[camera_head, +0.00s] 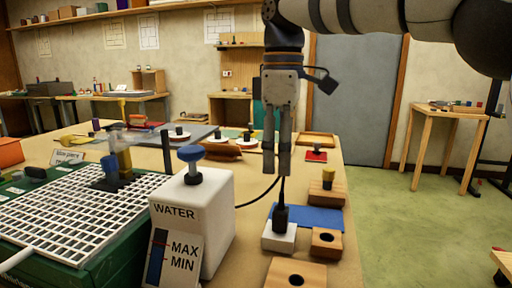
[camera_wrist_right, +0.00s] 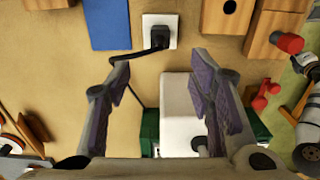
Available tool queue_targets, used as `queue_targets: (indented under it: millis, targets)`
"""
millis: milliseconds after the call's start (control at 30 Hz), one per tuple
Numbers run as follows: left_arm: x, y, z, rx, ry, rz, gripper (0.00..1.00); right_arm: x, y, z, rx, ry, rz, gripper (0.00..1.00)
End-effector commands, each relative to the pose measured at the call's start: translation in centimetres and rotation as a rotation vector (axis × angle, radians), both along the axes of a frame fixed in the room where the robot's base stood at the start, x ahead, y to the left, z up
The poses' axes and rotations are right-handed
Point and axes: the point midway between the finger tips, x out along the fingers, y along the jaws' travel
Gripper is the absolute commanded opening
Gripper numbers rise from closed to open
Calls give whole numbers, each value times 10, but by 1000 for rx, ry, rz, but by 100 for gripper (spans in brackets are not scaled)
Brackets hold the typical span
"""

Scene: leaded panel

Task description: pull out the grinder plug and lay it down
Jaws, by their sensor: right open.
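The black grinder plug (camera_head: 281,217) stands upright in a small white socket block (camera_head: 279,238) on the table, with a black cord running off to the left. In the right wrist view the plug (camera_wrist_right: 157,40) sits in the white block (camera_wrist_right: 170,22) beyond the fingertips, its cord curving away beneath it. My right gripper (camera_head: 277,165) points down above the plug, open and empty, with a gap between them. The grinder (camera_head: 40,240), green with a white grid top, stands at the left. My left gripper is not in view.
A white water tank (camera_head: 215,220) stands close left of the socket block. A blue mat (camera_head: 318,217) lies just behind it, and wooden blocks with holes (camera_head: 326,243) stand to the right and in front. The bare tabletop near the plug is narrow.

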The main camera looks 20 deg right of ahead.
Motion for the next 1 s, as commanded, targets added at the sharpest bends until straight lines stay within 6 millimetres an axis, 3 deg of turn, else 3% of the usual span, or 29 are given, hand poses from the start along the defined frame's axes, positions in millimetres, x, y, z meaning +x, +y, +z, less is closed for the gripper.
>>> queue_targets:
  millis: [500, 867, 900, 1000]
  targets:
    - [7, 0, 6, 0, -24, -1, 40, -1, 0, -105, 0, 0, 2, 48]
    - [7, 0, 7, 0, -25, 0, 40, -1, 0, -117, 0, -2, 1, 48]
    - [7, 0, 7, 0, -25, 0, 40, -1, 0, -117, 0, -2, 1, 46]
    - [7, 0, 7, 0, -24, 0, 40, -1, 0, -117, 0, -2, 1, 23]
